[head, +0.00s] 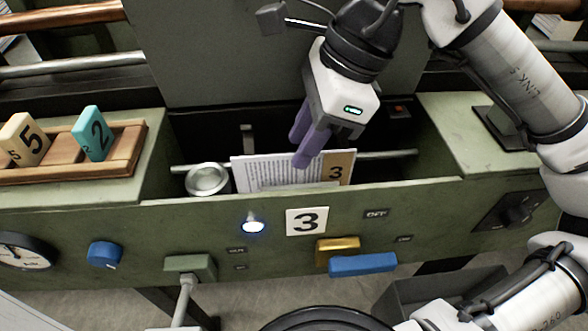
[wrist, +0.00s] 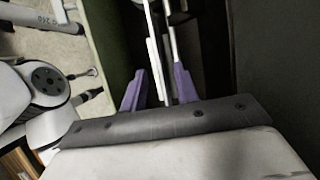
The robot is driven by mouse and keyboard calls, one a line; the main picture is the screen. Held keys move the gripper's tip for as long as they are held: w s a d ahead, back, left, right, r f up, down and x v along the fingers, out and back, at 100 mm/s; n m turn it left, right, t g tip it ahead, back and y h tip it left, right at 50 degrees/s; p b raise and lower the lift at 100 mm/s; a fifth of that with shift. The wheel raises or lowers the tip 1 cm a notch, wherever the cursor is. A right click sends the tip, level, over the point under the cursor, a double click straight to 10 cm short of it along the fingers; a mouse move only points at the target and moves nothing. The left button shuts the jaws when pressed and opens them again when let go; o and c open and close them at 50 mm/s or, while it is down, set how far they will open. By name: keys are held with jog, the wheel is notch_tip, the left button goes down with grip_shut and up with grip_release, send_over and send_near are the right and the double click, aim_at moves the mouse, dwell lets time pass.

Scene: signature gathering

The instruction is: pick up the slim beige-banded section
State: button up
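The slim section (head: 280,173) is a thin white printed sheaf with a beige band marked 3 at its right end. It stands upright in the open bay behind the green front panel. My gripper (head: 299,150) points down at its top edge, with purple fingers spread. One finger overlaps its printed face in the head view; the other shows above and behind its top edge. In the wrist view, thin white edges (wrist: 154,70) lie between my open fingers (wrist: 158,88), with gaps showing. Whether either finger touches the section is unclear.
A metal rail (head: 400,154) and a round metal cup (head: 207,180) are in the bay. The green front panel (head: 130,235) carries a lit lamp (head: 253,226), a 3 label and blue and yellow levers. A wooden rack (head: 125,150) with numbered tiles stands left.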

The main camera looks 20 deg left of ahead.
aim_at(294, 174)
jog(key=x, duration=0.4)
jog(key=shift+d, duration=0.1)
grip_shut()
